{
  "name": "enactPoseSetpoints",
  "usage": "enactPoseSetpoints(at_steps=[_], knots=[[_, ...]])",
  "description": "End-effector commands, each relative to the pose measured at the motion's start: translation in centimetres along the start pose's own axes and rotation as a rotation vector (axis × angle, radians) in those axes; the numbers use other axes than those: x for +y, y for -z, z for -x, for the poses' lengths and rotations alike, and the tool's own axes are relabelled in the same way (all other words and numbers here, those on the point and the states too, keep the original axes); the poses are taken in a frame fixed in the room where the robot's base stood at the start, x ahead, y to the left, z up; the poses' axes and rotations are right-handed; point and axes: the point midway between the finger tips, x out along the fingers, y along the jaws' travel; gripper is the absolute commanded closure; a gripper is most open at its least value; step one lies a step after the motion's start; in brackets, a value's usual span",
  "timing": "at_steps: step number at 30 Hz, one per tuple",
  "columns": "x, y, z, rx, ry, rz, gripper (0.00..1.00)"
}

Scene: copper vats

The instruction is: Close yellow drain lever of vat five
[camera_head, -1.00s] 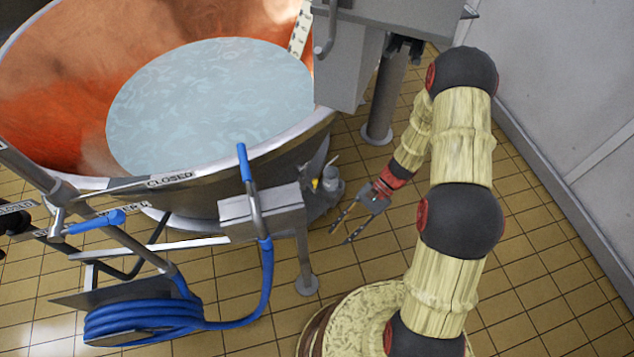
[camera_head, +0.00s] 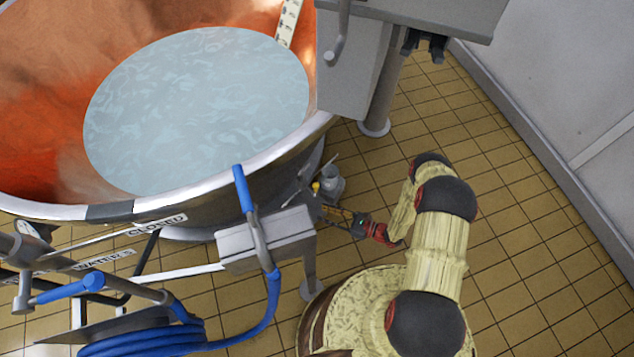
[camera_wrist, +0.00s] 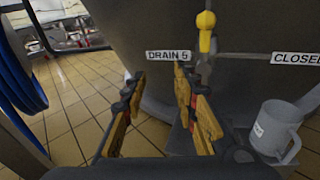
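The yellow drain lever (camera_wrist: 205,30) is at the top centre-right of the wrist view, with its handle upright. A white "DRAIN 5" label (camera_wrist: 168,56) is to its left, and a "CLOSED" label (camera_wrist: 295,58) is to its right. In the head view only a small yellow spot of the lever (camera_head: 316,186) shows, low beside the copper vat (camera_head: 40,150). My gripper (camera_wrist: 160,92) is open and empty. Its fingers point toward the vat base, below and left of the lever, and do not touch it. In the head view my gripper (camera_head: 332,214) is partly hidden by the vat's fittings.
A grey mug-shaped part (camera_wrist: 278,128) stands right of my fingers. A grey box (camera_head: 265,238) on a leg and a coiled blue hose (camera_head: 150,340) are left of my arm. Tiled floor is open at the right, up to the wall (camera_head: 570,90).

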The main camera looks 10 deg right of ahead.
Motion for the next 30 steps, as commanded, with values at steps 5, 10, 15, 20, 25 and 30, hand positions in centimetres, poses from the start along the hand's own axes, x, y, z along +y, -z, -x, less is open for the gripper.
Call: enactPoseSetpoints(at_steps=[5, 10, 15, 20, 25, 30], knots=[[-5.1, -1.8, 0.1, -0.059, 0.132, 0.055, 0.71], [-5.7, -2.6, -0.3, -0.088, 0.151, 0.071, 0.71], [-5.8, -2.7, -2.5, -0.087, 0.147, 0.071, 0.71], [-6.2, -2.9, -4.8, -0.086, 0.146, 0.072, 0.71], [-6.5, -3.1, -6.7, -0.086, 0.148, 0.071, 0.71], [-6.6, -3.2, -7.4, -0.086, 0.15, 0.07, 0.71]])
